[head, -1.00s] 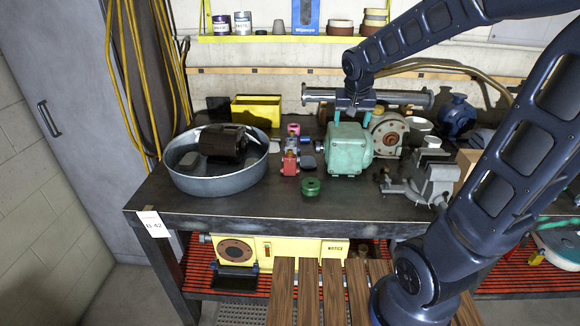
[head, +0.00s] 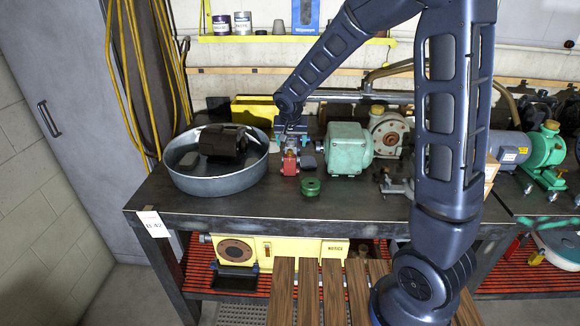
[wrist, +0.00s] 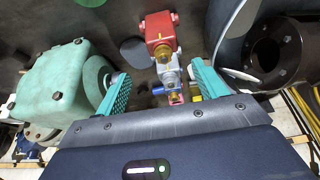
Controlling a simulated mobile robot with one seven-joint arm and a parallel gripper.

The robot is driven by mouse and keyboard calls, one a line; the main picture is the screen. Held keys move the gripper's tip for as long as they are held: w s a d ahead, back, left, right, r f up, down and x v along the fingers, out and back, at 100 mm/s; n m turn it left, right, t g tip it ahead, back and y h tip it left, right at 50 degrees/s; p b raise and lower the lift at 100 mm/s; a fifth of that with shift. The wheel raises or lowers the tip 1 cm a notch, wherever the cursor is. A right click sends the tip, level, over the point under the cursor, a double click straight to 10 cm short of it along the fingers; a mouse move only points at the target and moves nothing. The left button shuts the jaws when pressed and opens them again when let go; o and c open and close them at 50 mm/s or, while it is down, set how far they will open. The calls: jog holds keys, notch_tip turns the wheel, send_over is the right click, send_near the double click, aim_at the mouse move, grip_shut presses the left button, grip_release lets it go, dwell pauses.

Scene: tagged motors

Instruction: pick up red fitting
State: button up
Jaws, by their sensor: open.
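The red fitting (head: 290,166) stands on the workbench between the round metal pan and the green motor. In the wrist view the red fitting (wrist: 158,28) is at the top centre, with a brass part at its lower end. My gripper (head: 293,134) is above the bench, just behind the red fitting in the head view. In the wrist view my gripper (wrist: 161,86) has its teal fingers apart, with a grey fitting (wrist: 168,68) showing between them. The red fitting lies beyond the fingertips, apart from them. My wrist hides part of the small-parts row in the head view.
The green motor (head: 348,150) stands close right of the fittings. The metal pan (head: 215,184) with a dark motor (head: 222,142) is close left. A green round part (head: 311,187) lies in front. The bench (head: 250,208) is clear along its front edge.

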aim_at(290, 151)
jog(key=x, duration=0.3)
jog(key=shift+f, duration=0.25)
jog(key=shift+a+x, duration=0.15)
jog(key=shift+x, duration=1.25)
jog(key=shift+a+x, duration=0.15)
jog(key=shift+x, duration=1.2)
jog(key=shift+w, duration=0.1)
grip_shut()
